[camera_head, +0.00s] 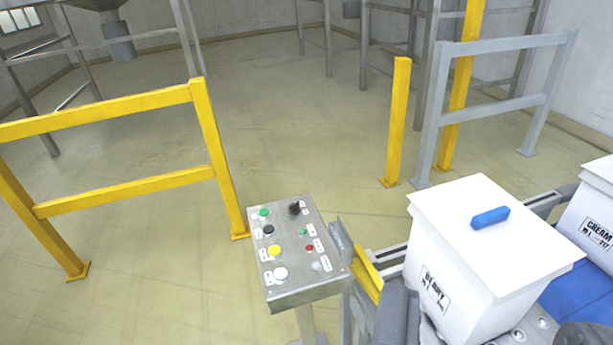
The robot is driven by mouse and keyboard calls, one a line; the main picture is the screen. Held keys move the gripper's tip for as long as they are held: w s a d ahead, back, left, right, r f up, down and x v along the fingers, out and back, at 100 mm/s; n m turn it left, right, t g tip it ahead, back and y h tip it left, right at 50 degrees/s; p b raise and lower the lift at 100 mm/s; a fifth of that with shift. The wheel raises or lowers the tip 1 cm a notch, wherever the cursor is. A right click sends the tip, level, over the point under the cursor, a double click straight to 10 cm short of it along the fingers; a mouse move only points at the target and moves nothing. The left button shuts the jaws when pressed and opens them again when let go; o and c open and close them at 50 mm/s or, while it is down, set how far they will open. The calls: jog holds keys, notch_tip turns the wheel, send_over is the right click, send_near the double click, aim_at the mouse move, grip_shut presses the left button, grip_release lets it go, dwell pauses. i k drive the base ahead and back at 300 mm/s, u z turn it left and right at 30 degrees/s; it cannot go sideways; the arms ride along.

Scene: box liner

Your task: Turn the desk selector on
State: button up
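A grey control desk (306,289) stands on a post just left of the picture's middle, its sloping panel facing up. A black selector knob (295,208) stands up at the panel's far right corner. Another black round control (268,230) sits in the left column, between a green button (264,213) and a yellow button (274,250). A white button (280,273), a small green one (303,231) and a red one (309,247) are also there. The labels are too small to read, and I cannot tell the selector's position. I cannot make out my gripper.
Yellow guard rails (130,186) stand left of the desk; a yellow post (397,120) and grey rail (490,106) stand behind. A white lidded box (460,260) with a blue object (490,217) on top sits right, close to the desk.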

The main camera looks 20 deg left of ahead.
aim_at(294, 208)
jog(key=u, duration=0.5)
jog(key=i, duration=1.6)
jog(key=u, duration=0.65)
